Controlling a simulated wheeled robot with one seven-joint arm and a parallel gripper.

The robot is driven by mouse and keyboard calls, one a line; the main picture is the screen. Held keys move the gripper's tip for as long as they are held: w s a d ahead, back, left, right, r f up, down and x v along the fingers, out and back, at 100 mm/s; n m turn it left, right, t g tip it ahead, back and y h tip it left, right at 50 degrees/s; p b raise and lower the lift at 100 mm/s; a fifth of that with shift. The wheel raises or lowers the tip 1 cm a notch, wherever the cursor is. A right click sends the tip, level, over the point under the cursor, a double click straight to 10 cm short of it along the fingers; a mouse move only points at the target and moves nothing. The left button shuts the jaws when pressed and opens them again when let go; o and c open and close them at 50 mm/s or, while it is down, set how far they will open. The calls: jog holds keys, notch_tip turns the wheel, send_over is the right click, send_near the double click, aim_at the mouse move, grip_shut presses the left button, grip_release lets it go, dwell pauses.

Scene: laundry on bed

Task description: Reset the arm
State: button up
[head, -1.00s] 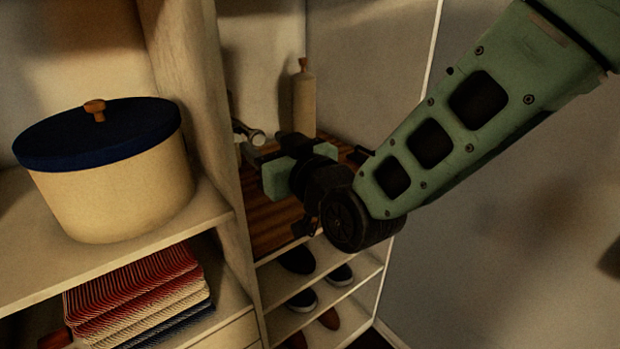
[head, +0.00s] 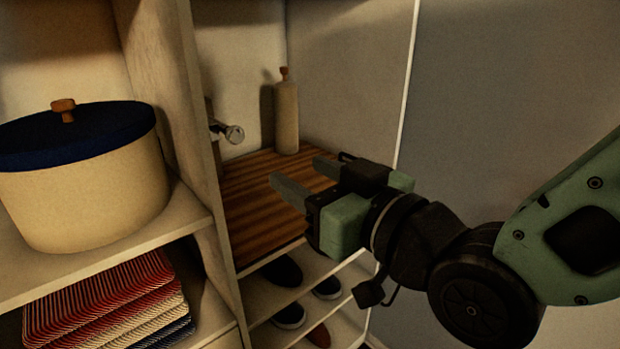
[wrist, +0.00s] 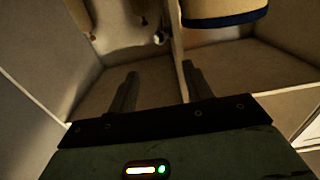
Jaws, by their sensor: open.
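My gripper (head: 305,178) is in the head view, in front of the compartment with the striped wooden board. Its two fingers are apart with nothing between them. They point left, toward the board. In the wrist view, both fingers of my gripper (wrist: 160,85) show apart and empty. My green and black arm reaches in from the right of the head view.
A wooden board (head: 250,215) lines the compartment, with a beige bottle (head: 286,118) at the back. Left are a blue-lidded round box (head: 85,195) and folded striped cloths (head: 105,300). Shoes (head: 283,271) stand on shelves below. Right of the cabinet is bare wall.

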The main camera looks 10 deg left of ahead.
jog(key=s+d+f+m+g+h, duration=0.1)
jog(key=s+d+f+g+h, duration=0.35)
jog(key=d+f, duration=0.25)
jog(key=s+d+f+m+g+h, duration=0.1)
jog(key=s+d+f+g+h, duration=0.25)
jog(key=d+f+h, duration=0.3)
jog(key=s+d+g+h, duration=0.2)
jog(key=s+d+g, duration=0.1)
jog(key=s+d, duration=0.2)
jog(key=shift+d+f+g, duration=0.3)
jog(key=shift+d+f, duration=0.1)
jog(key=shift+d, duration=0.35)
